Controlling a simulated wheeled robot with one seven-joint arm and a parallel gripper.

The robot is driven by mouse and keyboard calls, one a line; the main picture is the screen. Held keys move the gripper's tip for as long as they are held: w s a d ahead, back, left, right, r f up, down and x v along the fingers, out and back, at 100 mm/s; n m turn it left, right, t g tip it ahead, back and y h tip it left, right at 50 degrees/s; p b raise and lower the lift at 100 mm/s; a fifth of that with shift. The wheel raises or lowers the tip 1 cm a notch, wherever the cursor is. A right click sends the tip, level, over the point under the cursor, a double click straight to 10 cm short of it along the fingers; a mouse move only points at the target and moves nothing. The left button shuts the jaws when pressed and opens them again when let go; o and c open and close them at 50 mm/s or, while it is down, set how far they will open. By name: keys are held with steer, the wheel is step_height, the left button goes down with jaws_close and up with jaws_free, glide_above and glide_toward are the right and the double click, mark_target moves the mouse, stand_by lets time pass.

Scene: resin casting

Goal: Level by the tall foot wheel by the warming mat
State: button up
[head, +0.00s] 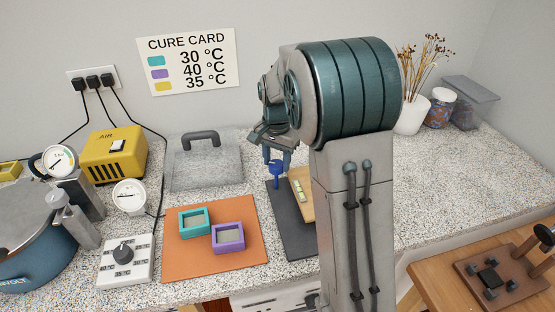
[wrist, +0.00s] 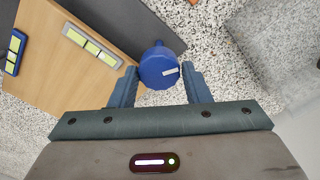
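The blue foot wheel (head: 276,168) stands on a tall stem at the back left of a wooden board (head: 308,207), on the side toward the orange mat (head: 214,270). In the wrist view the wheel (wrist: 157,72) is round with a white mark on top. My gripper (head: 276,157) is above and around it, one finger on each side. In the wrist view my gripper (wrist: 160,80) shows a gap at the right finger; contact at the left cannot be told. A level with yellow-green vials (wrist: 92,46) lies on the board; bubbles are too small to read.
A second level in a blue holder (wrist: 14,52) is at the board's far edge. The orange mat holds a teal mould (head: 194,210) and a purple mould (head: 228,227). My arm hides much of the board in the head view.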

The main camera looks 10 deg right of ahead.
steer(key=shift+o, duration=1.1)
step_height(320, 180, up, 14)
steer(key=shift+s, duration=0.1)
steer(key=s+f+n+t, duration=0.1)
steer(key=s+f+n, duration=0.3)
steer(key=s, duration=0.8)
steer(key=s+f+n+t, duration=0.2)
steer(key=s+f+n, duration=0.2)
steer(key=s, duration=0.8)
steer(key=shift+s+n, duration=0.25)
steer(key=shift+n, duration=0.05)
steer(key=shift+d+f, duration=0.1)
